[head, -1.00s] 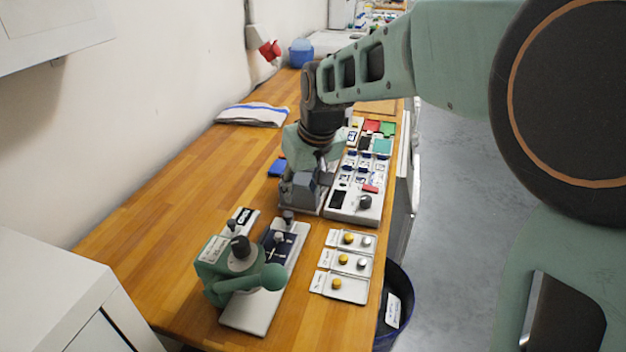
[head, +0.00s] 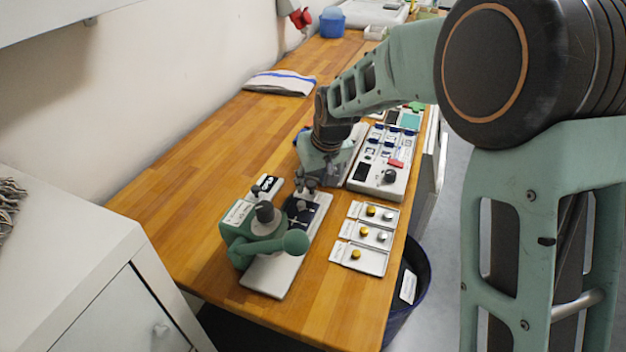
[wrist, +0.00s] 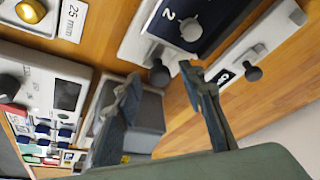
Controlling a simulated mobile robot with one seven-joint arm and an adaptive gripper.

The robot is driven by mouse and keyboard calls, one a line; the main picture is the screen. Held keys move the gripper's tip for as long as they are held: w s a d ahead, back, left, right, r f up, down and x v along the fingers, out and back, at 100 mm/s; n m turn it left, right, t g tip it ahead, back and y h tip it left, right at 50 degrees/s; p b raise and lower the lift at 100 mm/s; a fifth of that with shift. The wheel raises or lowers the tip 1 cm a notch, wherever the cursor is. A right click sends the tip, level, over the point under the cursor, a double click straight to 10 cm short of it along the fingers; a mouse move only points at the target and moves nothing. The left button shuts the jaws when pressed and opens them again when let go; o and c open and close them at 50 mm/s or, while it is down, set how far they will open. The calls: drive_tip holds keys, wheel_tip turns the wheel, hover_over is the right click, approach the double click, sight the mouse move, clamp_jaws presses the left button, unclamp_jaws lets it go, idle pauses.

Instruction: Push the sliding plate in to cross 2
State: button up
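The sliding plate is dark navy with a white "2" and a round grey knob on it; it shows close in the wrist view (wrist: 222,18) and, partly covered, in the head view (head: 318,212). It lies on the pale base of a green hand press (head: 245,240). A small dark end knob (wrist: 159,74) sticks out from the plate's near side in the wrist view. My gripper (wrist: 162,77) is open, its two fingertips apart on either side of that knob. I see no clear contact. In the head view my gripper (head: 306,182) is at the far end of the press base.
White cards with gold and silver buttons (head: 363,236) lie right of the press. A white sorting panel (head: 378,178) stands behind them. A grey box (wrist: 150,120) is beneath my gripper. A folded towel (head: 280,82) lies farther back. Bare wood is free at left.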

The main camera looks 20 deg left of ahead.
clamp_jaws()
drive_tip(key=shift+s, duration=0.1)
idle(0.3)
